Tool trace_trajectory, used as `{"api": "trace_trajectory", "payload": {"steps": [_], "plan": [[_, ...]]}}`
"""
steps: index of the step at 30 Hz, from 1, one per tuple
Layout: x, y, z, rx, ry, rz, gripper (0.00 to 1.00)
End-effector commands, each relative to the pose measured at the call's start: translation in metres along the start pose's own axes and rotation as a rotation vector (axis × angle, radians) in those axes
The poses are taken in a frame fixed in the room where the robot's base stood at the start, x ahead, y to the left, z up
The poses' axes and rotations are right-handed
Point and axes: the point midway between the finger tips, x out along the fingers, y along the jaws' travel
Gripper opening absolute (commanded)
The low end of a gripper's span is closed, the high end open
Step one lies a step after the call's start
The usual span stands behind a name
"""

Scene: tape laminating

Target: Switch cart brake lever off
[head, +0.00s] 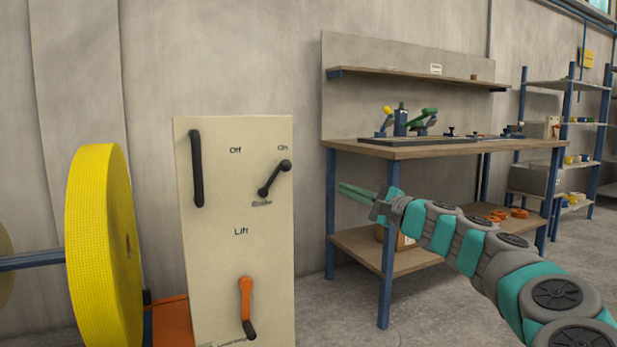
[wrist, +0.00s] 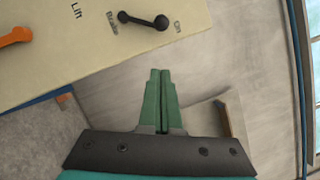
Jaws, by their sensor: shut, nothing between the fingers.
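The cart's cream panel (head: 237,205) stands upright at the centre left of the head view. Its black brake lever (head: 273,180) slants up to the right, with its knob end near the "On" label and away from "Off". The brake lever also shows near the top of the wrist view (wrist: 144,20), beside the words "Brake" and "On". My gripper (head: 357,193) is to the right of the panel, apart from the lever. In the wrist view, its green fingers (wrist: 160,102) are together and empty, pointing up towards the panel's edge.
The panel also bears a black vertical handle (head: 196,168) and an orange lift lever (head: 246,305). A large yellow tape roll (head: 98,250) is left of it. A workbench (head: 415,148) with tools stands behind my arm, and shelves (head: 565,125) stand farther right.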

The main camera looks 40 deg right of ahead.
Motion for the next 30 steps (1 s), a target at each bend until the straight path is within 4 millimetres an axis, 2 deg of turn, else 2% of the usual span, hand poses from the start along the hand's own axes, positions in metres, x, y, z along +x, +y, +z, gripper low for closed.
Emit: {"api": "trace_trajectory", "payload": {"steps": [5, 18, 24, 30], "plan": [[0.018, 0.002, -0.001, -0.001, 0.0, 0.004, 0.0], [0.102, 0.003, 0.0, -0.002, 0.0, 0.005, 0.0], [0.12, 0.002, 0.022, -0.002, -0.004, 0.003, 0.0], [0.127, 0.001, 0.028, -0.001, 0.0, 0.001, 0.0]]}}
